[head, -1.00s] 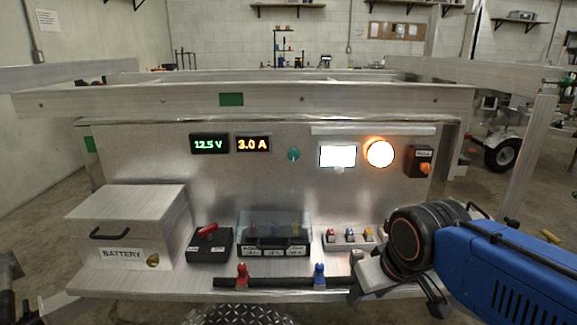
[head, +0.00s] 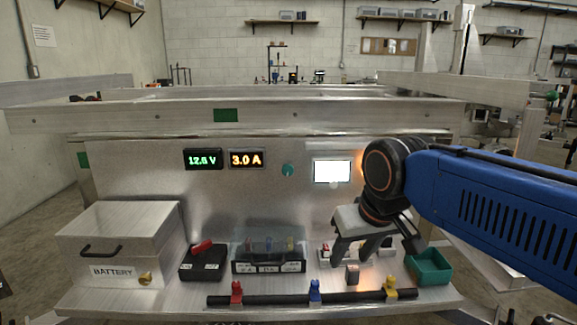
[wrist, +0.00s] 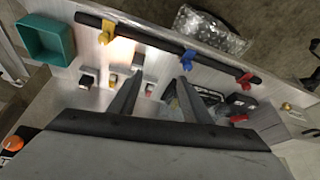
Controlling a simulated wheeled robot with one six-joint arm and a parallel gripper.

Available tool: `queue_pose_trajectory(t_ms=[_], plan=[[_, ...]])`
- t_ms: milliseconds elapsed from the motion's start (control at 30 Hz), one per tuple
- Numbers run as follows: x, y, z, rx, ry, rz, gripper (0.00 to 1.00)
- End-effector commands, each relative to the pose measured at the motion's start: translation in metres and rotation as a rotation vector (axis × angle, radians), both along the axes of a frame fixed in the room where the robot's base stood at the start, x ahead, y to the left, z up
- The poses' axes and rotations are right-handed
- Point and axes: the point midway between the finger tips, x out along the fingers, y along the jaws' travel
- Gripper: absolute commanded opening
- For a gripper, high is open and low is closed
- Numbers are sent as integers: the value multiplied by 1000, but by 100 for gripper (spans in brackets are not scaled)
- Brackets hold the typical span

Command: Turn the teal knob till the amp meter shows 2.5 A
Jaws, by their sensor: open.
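The teal knob (head: 288,170) is on the upright metal panel, right of the amp meter (head: 246,159), in the head view. The amp meter reads 3.0 A in orange digits. The volt meter (head: 202,159) beside it reads 12.6 V in green. My gripper (head: 352,262) points down over the shelf, right of and below the knob and apart from it. Its two fingers are spread, with nothing held between them. In the wrist view, my gripper (wrist: 155,85) is open above the row of small switches (wrist: 116,80). The knob does not show in the wrist view.
A battery box (head: 125,250), a black block with a red lever (head: 202,262) and a clear-lidded fuse box (head: 268,255) stand on the shelf. A black bar (head: 270,299) carries red, blue and yellow clamps. A teal tray (head: 428,268) sits at right. A lit white panel (head: 332,171) is beside the knob.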

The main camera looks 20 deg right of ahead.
Motion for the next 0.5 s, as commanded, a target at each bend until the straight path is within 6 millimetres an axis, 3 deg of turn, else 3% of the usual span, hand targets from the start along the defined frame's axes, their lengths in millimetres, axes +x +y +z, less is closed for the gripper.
queue_pose_trajectory(t_ms=[33, 200, 500], plan=[[16, 3, 23, 3, -1, -7, 44], [64, 14, 97, 19, 3, -54, 44], [141, 42, 211, 48, 5, -144, 44]])
